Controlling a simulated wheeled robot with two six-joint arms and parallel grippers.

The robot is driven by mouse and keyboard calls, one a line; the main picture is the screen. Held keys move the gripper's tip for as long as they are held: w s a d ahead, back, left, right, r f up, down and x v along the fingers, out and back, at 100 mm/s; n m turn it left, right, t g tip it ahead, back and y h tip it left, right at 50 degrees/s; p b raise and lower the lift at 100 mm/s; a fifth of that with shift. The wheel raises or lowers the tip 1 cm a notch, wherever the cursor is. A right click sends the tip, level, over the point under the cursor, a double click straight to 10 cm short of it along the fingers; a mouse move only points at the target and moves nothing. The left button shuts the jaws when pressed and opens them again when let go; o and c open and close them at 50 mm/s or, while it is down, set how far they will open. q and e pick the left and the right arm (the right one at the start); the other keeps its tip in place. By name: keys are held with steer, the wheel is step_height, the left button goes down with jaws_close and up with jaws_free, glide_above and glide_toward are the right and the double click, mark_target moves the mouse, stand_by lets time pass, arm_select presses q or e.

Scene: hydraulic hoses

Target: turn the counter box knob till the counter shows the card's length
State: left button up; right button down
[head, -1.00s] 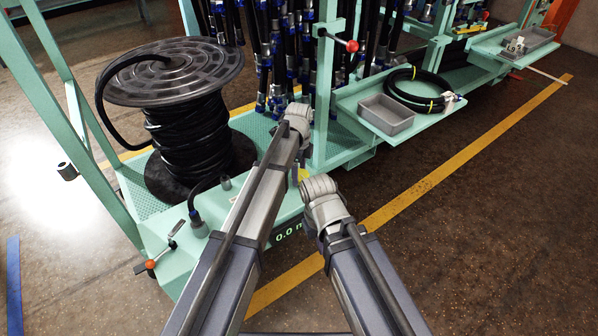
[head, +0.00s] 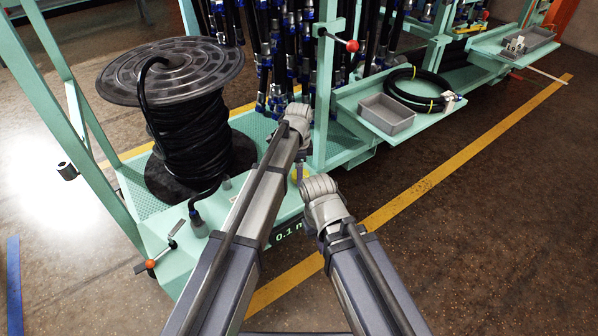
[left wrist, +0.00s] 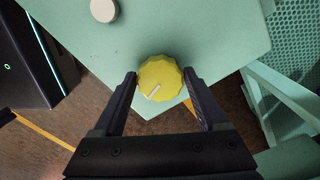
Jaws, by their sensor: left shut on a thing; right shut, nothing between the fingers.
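The yellow knob (left wrist: 160,78) with a white pointer line sits on the teal counter box (left wrist: 215,35) in the left wrist view. Its pointer slants toward the lower left. My left gripper (left wrist: 165,84) is shut on the knob, one finger on each side. I cannot make out a length card.
A drum of black hose (head: 188,120) stands on the teal cart at the left. Hoses hang behind my arms. A grey tray (head: 387,114) and a coiled hose (head: 420,88) lie on a side shelf. Floor is free at right.

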arm_select(q)
steer(key=shift+d+n, duration=0.1)
steer(key=shift+n, duration=1.9)
stand_by(1.9)
steer(key=shift+s+n, duration=0.1)
steer(key=shift+n, duration=1.9)
stand_by(2.1)
